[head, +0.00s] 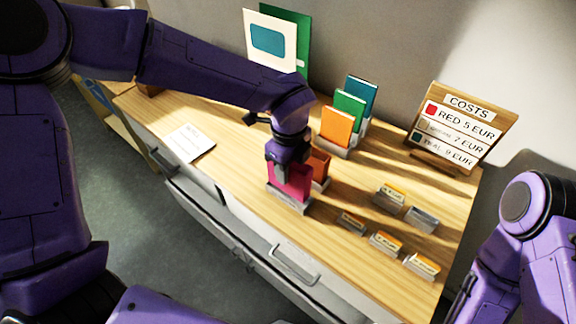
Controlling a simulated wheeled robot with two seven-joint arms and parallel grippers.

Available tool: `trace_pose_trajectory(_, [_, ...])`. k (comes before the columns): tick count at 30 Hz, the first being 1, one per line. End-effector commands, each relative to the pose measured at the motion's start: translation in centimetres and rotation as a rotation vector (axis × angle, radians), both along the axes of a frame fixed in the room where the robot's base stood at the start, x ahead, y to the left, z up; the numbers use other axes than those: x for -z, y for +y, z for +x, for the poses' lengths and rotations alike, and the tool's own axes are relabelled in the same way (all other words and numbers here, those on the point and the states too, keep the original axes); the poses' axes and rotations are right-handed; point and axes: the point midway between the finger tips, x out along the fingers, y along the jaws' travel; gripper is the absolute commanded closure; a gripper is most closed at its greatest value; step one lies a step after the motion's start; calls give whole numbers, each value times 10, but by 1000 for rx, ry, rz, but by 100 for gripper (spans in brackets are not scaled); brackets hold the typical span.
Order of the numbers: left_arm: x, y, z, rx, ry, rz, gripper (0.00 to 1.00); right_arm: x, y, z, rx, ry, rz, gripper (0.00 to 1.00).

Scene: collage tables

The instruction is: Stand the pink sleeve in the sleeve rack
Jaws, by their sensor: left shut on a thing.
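My left gripper (289,160) is shut on the upper edge of the pink sleeve (291,183). The sleeve is upright, with its lower edge at the front of a low grey sleeve rack (294,206). I cannot tell whether that edge rests fully in the slot. A brown-orange sleeve (319,164) stands just behind it in the rack, partly hidden by my gripper. My right arm is at the lower right, and its gripper is outside the picture.
Behind stands another grey rack (338,150) with orange, green and teal sleeves. A costs sign (459,127) stands at the back right. Several small card holders (386,243) sit to the right. A white paper (188,143) lies left. Large cards (270,42) lean on the wall.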

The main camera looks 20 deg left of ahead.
Motion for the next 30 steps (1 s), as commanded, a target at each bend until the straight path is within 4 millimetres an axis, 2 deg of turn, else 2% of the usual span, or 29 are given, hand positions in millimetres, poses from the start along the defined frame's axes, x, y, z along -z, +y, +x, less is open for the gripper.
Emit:
trace_pose_trajectory(8, [0,0,0,0,0,0,95,0,0,0,0,0,0,57])
trace_pose_trajectory(22, [18,0,0,0,0,0,95,17,0,0,0,0,0,57])
trace_pose_trajectory(30, [18,0,0,0,0,0,95,17,0,0,0,0,0,57])
